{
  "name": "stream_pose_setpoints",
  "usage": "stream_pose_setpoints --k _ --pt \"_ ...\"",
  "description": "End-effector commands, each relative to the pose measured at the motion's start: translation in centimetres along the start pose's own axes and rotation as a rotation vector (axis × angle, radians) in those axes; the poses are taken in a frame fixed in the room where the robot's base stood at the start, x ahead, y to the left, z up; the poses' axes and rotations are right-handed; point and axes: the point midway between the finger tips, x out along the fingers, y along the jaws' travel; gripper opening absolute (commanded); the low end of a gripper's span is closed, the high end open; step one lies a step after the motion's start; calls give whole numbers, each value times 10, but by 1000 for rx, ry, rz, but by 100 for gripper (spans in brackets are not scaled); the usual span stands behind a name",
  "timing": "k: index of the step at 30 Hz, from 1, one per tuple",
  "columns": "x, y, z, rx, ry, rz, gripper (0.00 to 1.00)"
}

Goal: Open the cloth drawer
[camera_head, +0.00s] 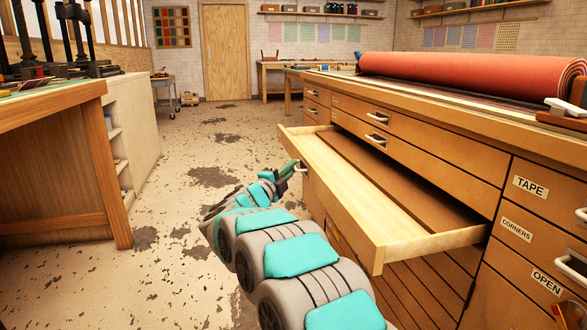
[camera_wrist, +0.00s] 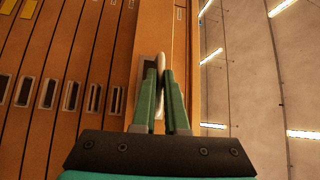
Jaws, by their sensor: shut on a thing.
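A wide, shallow wooden drawer (camera_head: 345,180) stands pulled out to the left from the cabinet, and the part of its inside that shows looks bare. No label on its front can be read, so I cannot tell from the picture whether it is the cloth drawer. My gripper (camera_head: 290,168) is at the drawer's front, near its far end. In the wrist view my gripper (camera_wrist: 161,90) has its green fingers closed around a pale bar handle (camera_wrist: 159,70) on the drawer front. The fingers hide part of the handle.
The cabinet (camera_head: 450,150) has other closed drawers, some labelled TAPE, CORNERS and OPEN. A red roll (camera_head: 470,70) lies on its top. A wooden workbench (camera_head: 60,160) stands at the left. The speckled floor (camera_head: 190,180) between them is clear.

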Motion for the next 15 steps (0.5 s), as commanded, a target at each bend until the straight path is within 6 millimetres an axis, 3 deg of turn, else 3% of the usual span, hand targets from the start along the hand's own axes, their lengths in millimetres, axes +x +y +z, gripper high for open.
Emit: stream_pose_setpoints --k 2,3,10,15 --pt "0 2 1 -1 -2 2 0" --pt "0 2 1 -1 -2 2 13" --pt "0 1 0 0 -2 1 39" --pt "0 0 0 0 -2 1 40"
